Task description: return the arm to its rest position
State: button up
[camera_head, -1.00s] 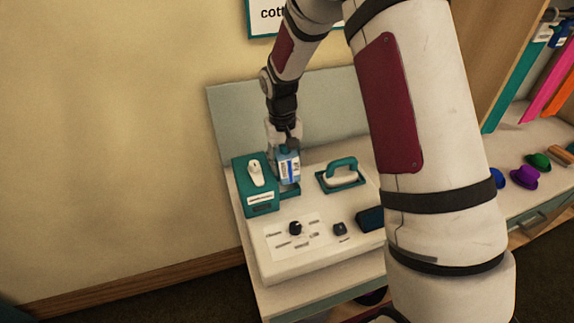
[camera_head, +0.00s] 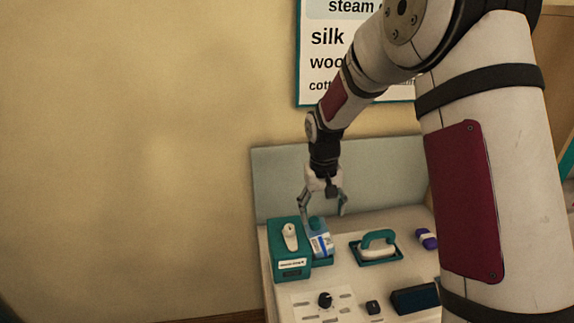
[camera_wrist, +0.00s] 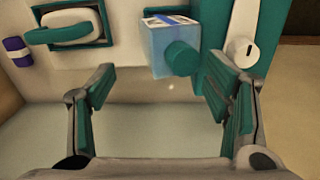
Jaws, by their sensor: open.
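My gripper (camera_head: 325,208) hangs from my bent arm above the worktop, its two fingers spread wide. In the wrist view the teal-padded fingers (camera_wrist: 160,88) stand apart with nothing held between them. A blue bottle (camera_head: 320,244) with a teal cap and a white label sits beside a teal box, below the fingers. In the wrist view the bottle (camera_wrist: 172,47) lies beyond the fingertips, cap toward the camera. The left finger overlaps the bottle's cap area in the head view, so the exact gap is hard to judge there.
The teal box (camera_head: 291,262) bears a white item on top. A teal-handled iron (camera_head: 377,247) rests on a teal stand. A purple roll (camera_head: 426,238), a black knob (camera_head: 325,299) and a dark block (camera_head: 415,298) are on the worktop. A sign (camera_head: 330,62) hangs behind my arm.

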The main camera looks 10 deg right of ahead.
jog(key=s+r+t, duration=0.1)
jog(key=s+r, duration=0.5)
jog(key=r, duration=0.5)
jog(key=s+r+t, duration=0.2)
jog(key=s+r, duration=0.3)
jog(key=s, duration=0.6)
jog(key=s+r+t, duration=0.2)
jog(key=s+r, duration=0.3)
jog(key=s, duration=0.7)
jog(key=shift+a+n+y, duration=0.35)
jog(key=shift+n+y, duration=0.05)
jog(key=shift+r, duration=0.15)
